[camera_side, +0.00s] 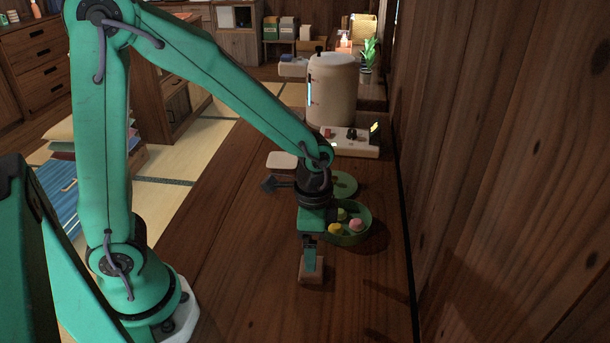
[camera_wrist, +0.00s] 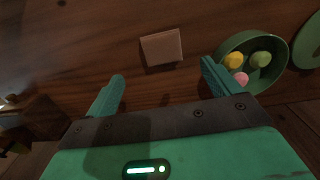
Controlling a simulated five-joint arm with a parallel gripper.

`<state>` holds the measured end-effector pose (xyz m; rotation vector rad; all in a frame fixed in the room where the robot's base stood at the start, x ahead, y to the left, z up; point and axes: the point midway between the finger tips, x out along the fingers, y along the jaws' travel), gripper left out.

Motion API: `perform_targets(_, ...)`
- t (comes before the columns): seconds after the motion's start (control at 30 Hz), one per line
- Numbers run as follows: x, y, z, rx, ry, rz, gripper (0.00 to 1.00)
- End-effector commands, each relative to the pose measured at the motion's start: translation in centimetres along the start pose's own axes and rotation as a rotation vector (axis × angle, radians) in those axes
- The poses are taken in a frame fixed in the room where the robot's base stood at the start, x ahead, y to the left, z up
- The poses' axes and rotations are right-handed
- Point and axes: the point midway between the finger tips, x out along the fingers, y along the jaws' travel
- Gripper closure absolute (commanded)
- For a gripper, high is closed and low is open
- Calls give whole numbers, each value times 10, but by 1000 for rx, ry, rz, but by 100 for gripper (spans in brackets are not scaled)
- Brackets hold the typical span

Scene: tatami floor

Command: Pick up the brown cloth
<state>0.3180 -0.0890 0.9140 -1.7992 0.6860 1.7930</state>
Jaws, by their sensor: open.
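The brown cloth (camera_side: 312,279) is a small, pale pinkish-brown folded square on the dark wooden tabletop. In the wrist view, the cloth (camera_wrist: 162,47) lies flat and in full view, beyond the fingertips and roughly centred between them. My gripper (camera_side: 310,262) points down at the cloth in the side view, and a finger partly covers it. In the wrist view, my gripper (camera_wrist: 163,72) has its two teal fingers spread wide with nothing between them. I cannot tell the exact height of the fingertips above the cloth.
A green bowl (camera_wrist: 226,52) with yellow, green and pink balls stands close by the right finger. A green round lid (camera_side: 344,184) lies behind it. A cream canister (camera_side: 333,90) and a white panel (camera_side: 352,143) stand farther back. A wooden wall rises at right.

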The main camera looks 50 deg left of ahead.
Motion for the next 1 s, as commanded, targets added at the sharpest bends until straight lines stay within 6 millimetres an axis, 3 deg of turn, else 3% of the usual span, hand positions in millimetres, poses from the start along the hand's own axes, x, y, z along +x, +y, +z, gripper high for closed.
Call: perform_targets(1.0,36,-1,0,5,-6,3,11)
